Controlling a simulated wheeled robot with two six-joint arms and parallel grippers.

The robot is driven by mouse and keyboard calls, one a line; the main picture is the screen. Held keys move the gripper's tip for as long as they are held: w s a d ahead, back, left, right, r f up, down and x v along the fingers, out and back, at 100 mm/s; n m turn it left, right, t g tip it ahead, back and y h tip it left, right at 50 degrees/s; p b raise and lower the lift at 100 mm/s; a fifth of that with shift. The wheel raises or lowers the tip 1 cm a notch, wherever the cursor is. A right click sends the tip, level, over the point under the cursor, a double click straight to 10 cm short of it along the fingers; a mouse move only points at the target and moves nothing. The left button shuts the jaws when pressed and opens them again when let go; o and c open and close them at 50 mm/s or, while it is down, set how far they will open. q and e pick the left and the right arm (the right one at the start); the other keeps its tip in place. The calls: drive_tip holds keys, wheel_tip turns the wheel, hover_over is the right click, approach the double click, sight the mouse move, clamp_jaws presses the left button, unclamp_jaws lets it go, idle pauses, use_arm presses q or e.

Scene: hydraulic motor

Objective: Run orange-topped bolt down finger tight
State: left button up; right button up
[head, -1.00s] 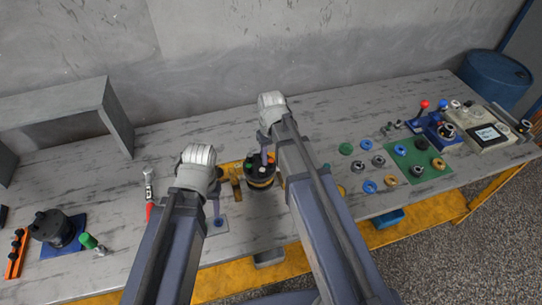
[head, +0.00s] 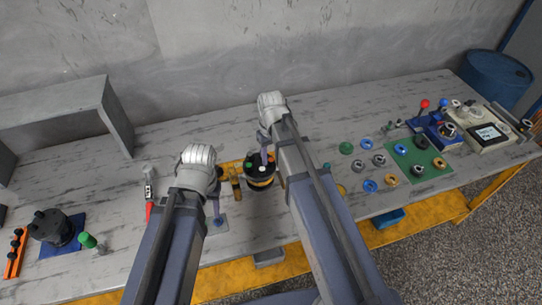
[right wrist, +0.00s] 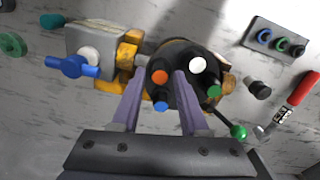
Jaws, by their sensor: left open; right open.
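The black motor (head: 260,184) sits on the bench in a yellow fixture. In the right wrist view its dark top (right wrist: 188,63) carries the orange-topped bolt (right wrist: 159,77), a white-topped one (right wrist: 198,65), a green-topped one (right wrist: 214,91) and a blue-topped one (right wrist: 161,105). My right gripper (right wrist: 160,78) is open above the motor. The orange top shows between its fingertips; I cannot tell whether they touch it. In the head view the right gripper (head: 265,157) hides part of the motor's top. My left gripper (head: 216,207) is open and empty, left of the motor above a grey plate.
A blue-handled valve (right wrist: 73,66) is beside the motor in the right wrist view. A red-handled wrench (head: 149,195) lies left of my left arm. A green mat (head: 420,158) with several rings is at right. A dark pump (head: 50,228) stands at far left.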

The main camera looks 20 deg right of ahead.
drive_tip(key=shift+f+b, duration=0.75)
drive_tip(key=shift+f, duration=0.15)
drive_tip(key=shift+r, duration=0.3)
idle(0.3)
clamp_jaws()
drive_tip(key=shift+m, duration=2.7)
unclamp_jaws()
drive_tip(key=shift+p, duration=0.3)
